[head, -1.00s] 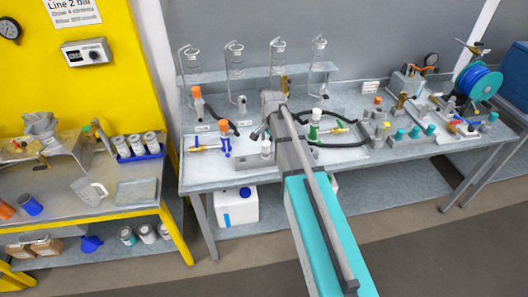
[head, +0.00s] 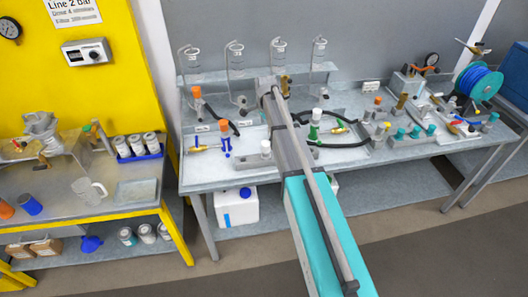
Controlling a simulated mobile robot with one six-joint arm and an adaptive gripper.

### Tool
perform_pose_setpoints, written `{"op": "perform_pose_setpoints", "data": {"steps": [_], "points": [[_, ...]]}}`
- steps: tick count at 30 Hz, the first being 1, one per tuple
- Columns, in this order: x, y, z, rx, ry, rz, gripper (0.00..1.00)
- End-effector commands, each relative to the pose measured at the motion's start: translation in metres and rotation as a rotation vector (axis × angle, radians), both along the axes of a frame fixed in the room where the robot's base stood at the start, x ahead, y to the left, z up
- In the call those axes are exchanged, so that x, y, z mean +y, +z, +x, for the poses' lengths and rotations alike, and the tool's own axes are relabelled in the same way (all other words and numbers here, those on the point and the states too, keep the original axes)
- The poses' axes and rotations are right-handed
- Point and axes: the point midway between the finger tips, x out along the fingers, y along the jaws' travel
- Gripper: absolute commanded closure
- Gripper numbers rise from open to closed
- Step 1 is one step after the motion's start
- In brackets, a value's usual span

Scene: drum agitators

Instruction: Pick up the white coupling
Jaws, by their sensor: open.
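A small white cylindrical piece (head: 265,148), which looks like the white coupling, stands upright at the right end of a low grey block on the middle bench, just left of my arm. Another white cap (head: 316,113) tops a green fitting right of my arm; I cannot tell for certain which one is the coupling. My arm reaches from the bottom right up over the bench, its wrist end by the back shelf. My gripper is hidden behind the arm, so its fingers do not show.
The grey bench (head: 225,182) carries an orange-capped fitting (head: 196,95), a yellow-handled tool (head: 204,148), black hoses and several teal-capped fittings. Clear glass cylinders stand along the back shelf (head: 210,78). A blue hose reel (head: 478,82) is at the right.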

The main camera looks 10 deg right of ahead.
Motion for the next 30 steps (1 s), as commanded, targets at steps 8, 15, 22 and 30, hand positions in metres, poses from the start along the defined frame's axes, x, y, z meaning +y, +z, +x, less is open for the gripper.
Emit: {"op": "perform_pose_setpoints", "data": {"steps": [8, 15, 22, 30], "points": [[0.000, -0.018, 0.000, 0.000, 0.000, 0.000, 0.04], [-0.001, -0.037, 0.000, 0.000, 0.000, 0.000, 0.04], [-0.001, -0.054, 0.000, 0.000, 0.000, 0.000, 0.04], [-0.001, -0.074, 0.000, 0.000, 0.000, 0.000, 0.04]]}}
